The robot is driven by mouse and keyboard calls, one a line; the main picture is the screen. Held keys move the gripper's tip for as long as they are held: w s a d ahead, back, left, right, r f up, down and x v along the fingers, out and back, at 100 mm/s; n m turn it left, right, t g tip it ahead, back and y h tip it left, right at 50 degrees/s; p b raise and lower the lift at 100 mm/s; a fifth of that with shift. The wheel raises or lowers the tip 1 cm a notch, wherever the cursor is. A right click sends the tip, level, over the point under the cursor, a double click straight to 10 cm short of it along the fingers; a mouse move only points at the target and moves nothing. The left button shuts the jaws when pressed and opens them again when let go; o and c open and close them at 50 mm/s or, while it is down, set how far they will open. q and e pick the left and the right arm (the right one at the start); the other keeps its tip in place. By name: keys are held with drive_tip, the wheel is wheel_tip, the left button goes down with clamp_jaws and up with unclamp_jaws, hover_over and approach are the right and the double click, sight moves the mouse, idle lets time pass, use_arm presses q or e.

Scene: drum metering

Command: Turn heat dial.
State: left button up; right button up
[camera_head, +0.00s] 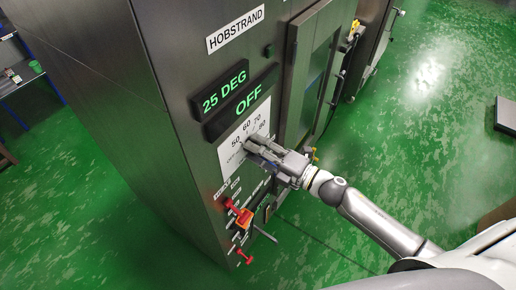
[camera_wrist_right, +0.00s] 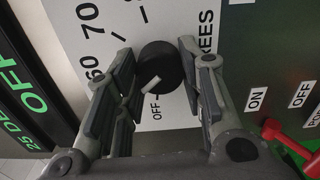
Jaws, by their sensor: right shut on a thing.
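The heat dial (camera_wrist_right: 160,66) is a round black knob with a white pointer line on a white scale plate (camera_head: 261,112). In the right wrist view the pointer is directed towards the OFF mark. My right gripper (camera_head: 256,148) is shut on the dial, with one finger on each side of it. In the head view the gripper covers most of the dial. The cabinet displays read 25 DEG (camera_head: 224,91) and OFF (camera_head: 249,98) in green. My left gripper is not in view.
A red switch handle (camera_head: 238,214) and small labelled controls sit below the scale plate. To the right is a cabinet door (camera_head: 311,78) with a window. A blue-framed table (camera_head: 22,78) stands far left. Green floor right of the cabinet is largely clear.

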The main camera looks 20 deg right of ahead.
drive_tip(key=o, duration=1)
drive_tip(key=shift+o, duration=0.2)
drive_tip(key=v, duration=1.2)
drive_tip(key=shift+d, duration=0.1)
